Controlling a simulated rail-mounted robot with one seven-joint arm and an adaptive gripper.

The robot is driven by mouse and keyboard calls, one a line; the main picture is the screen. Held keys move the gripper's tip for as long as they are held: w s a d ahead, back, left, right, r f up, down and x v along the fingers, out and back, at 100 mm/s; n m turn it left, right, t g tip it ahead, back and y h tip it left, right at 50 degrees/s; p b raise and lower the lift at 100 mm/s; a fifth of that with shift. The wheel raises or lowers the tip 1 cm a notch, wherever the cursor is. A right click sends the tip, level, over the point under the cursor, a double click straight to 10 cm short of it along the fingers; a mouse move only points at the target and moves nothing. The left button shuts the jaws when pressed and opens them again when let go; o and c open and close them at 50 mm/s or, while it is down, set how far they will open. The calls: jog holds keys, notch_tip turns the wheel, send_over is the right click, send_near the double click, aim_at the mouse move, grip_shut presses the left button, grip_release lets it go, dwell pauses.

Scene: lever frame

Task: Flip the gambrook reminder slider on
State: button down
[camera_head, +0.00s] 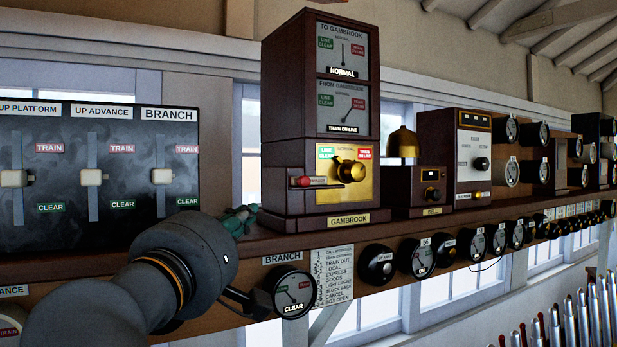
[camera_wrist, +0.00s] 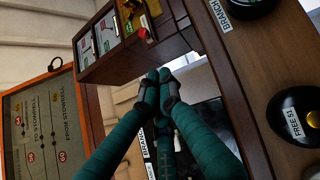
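The Gambrook instrument (camera_head: 318,110) is a tall dark wooden case on the shelf, with two dials above a brass-fronted panel. Its lower dial flag reads TRAIN ON LINE. A small red-ended slider (camera_head: 309,181) lies at the lower left of this panel, beside a round brass knob (camera_head: 351,171). In the wrist view the case (camera_wrist: 105,45) is upper left, with the red piece (camera_wrist: 143,34) on its face. My gripper (camera_head: 245,212) is left of the case's base, apart from the slider. In the wrist view its teal fingers (camera_wrist: 161,84) meet at their dark tips, with nothing visible between them.
A dark panel (camera_head: 100,225) with white switches stands left. The bell box (camera_head: 428,190) and more instruments line the shelf to the right. Below the shelf edge hang round plungers (camera_head: 377,263) and a Branch dial (camera_head: 292,291). An orange-framed diagram (camera_wrist: 40,125) shows in the wrist view.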

jog(key=p, duration=0.5)
send_near(293, 186)
jog(key=w+a, duration=0.2)
jog(key=w, duration=0.1)
jog(key=w+d, duration=0.1)
jog(key=w+d+r+p, duration=0.1)
jog(key=shift+d+r, duration=0.1)
jog(key=shift+d, duration=0.15)
jog(key=shift+w+d, duration=0.1)
jog(key=shift+d, duration=0.3)
jog(key=shift+w, duration=0.1)
